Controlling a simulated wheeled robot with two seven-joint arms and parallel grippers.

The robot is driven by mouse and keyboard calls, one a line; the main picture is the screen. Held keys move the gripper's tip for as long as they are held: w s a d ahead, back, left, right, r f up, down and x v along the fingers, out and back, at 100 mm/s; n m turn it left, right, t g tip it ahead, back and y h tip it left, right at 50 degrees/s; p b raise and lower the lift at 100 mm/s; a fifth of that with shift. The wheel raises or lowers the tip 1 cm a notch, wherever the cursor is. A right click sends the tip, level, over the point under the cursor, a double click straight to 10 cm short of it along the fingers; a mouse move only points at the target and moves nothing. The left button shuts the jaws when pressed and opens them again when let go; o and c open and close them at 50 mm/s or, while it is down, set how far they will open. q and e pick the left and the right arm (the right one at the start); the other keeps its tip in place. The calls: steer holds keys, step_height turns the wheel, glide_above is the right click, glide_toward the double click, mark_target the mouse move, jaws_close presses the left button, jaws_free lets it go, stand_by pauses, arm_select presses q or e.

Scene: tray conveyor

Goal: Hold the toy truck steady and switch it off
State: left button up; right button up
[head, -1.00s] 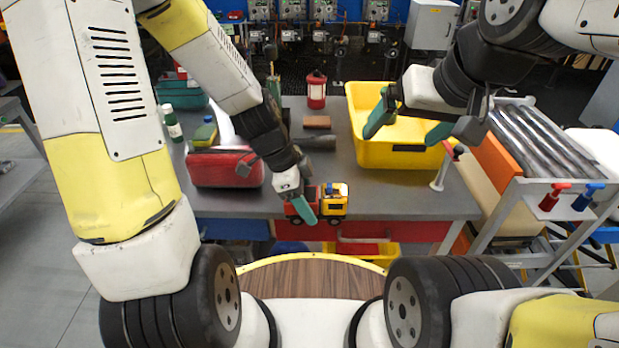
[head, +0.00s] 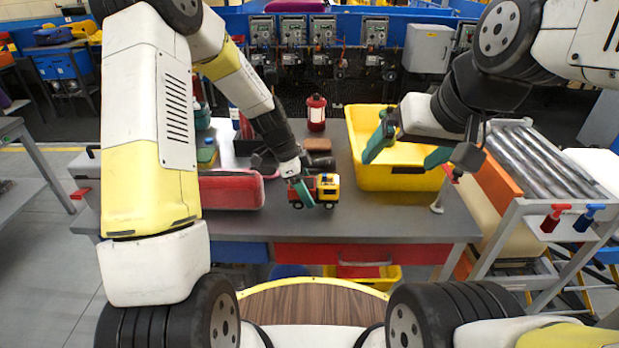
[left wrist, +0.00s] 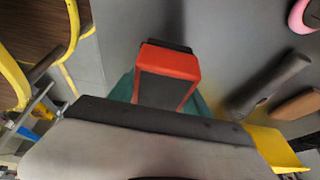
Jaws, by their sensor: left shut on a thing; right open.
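The toy truck (head: 327,188) has a yellow cab, a red body and dark wheels. It is upright over the grey table near its front edge, apparently on the tabletop. My left gripper (head: 303,193) is shut on the truck's red rear part. In the left wrist view, the truck's red end (left wrist: 168,62) sits between green fingers, which show on both sides of it. My right gripper (head: 408,151) is open and empty, above the yellow bin, up and to the right of the truck. I cannot make out a switch on the truck.
The yellow bin (head: 372,178) stands behind and right of the truck. A red case (head: 232,191) lies to the left. A roller rack (head: 535,155) stands right.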

arm_select(q)
steer(key=shift+f, duration=0.65)
steer(key=shift+f, duration=0.4)
steer(key=o, duration=1.4)
steer(key=c, duration=1.4)
